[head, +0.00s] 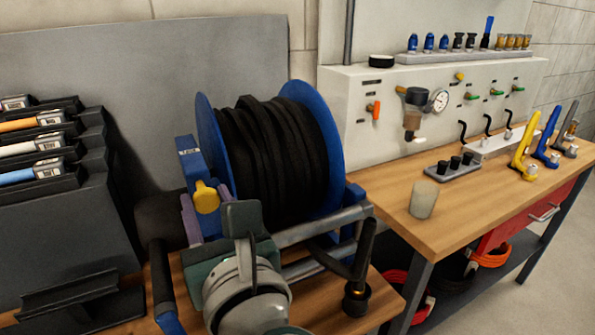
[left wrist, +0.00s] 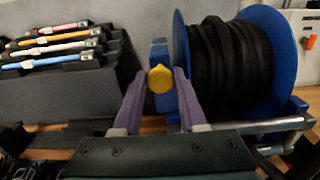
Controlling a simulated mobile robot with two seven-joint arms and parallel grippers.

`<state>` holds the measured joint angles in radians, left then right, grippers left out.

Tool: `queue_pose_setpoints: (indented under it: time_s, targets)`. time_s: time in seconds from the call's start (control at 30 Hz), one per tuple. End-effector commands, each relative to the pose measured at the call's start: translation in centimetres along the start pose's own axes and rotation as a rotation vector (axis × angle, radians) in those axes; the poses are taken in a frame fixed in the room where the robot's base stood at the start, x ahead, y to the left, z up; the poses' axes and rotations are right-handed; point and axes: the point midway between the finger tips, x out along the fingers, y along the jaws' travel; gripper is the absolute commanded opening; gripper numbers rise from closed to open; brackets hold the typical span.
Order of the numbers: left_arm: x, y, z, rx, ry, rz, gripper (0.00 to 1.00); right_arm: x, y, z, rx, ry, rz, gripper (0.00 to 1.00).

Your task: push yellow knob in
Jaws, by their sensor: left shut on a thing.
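The yellow knob (head: 206,197) is on the blue side bracket (head: 190,160) of the hose reel, near the left blue flange. My left gripper (head: 203,208) reaches it from the front, with its purple fingers pointing at the bracket. In the left wrist view the knob (left wrist: 160,79) sits between the two fingertips (left wrist: 163,76), and the gripper is shut on it. The knob's shaft is hidden behind its head. The reel (head: 270,150) carries a wound black hose. My right gripper is not in view.
A dark rack (head: 60,230) with colored-handled brushes stands left of the reel. On the right, a wooden bench (head: 385,195) holds a cup (head: 423,199) and a white panel (head: 365,135) with valves and a gauge. The reel's black crank handle (head: 364,250) sticks up at front right.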

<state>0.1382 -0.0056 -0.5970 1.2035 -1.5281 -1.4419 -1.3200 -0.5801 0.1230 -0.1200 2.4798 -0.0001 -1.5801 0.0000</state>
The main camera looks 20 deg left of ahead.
Motion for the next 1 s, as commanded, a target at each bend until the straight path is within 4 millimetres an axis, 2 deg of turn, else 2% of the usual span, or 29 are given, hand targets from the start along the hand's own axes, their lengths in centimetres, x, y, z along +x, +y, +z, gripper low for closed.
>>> queue_pose_setpoints:
  time_s: [0.13,0.37,0.4,0.6,0.67,0.9,1.0]
  targets:
    - [1.9,0.0,0.0,0.000,-0.002,0.001,0.00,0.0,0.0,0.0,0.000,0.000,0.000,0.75]
    - [2.1,0.1,-0.1,0.000,0.001,0.001,0.00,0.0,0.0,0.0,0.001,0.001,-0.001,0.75]
    - [2.1,0.1,-0.1,0.000,0.001,0.001,0.43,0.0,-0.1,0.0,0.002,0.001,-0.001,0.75]
    - [2.1,0.1,-0.1,0.000,0.001,0.001,0.65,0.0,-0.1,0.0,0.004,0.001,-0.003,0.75]
    - [2.0,0.0,-0.1,0.000,0.000,0.001,0.70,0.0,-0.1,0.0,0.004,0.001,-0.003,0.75]
    - [1.9,0.0,0.0,0.000,0.000,0.000,0.70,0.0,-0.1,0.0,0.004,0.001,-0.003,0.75]
    - [1.1,0.0,-0.1,-0.001,0.001,0.000,0.70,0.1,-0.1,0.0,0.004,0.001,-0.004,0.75]
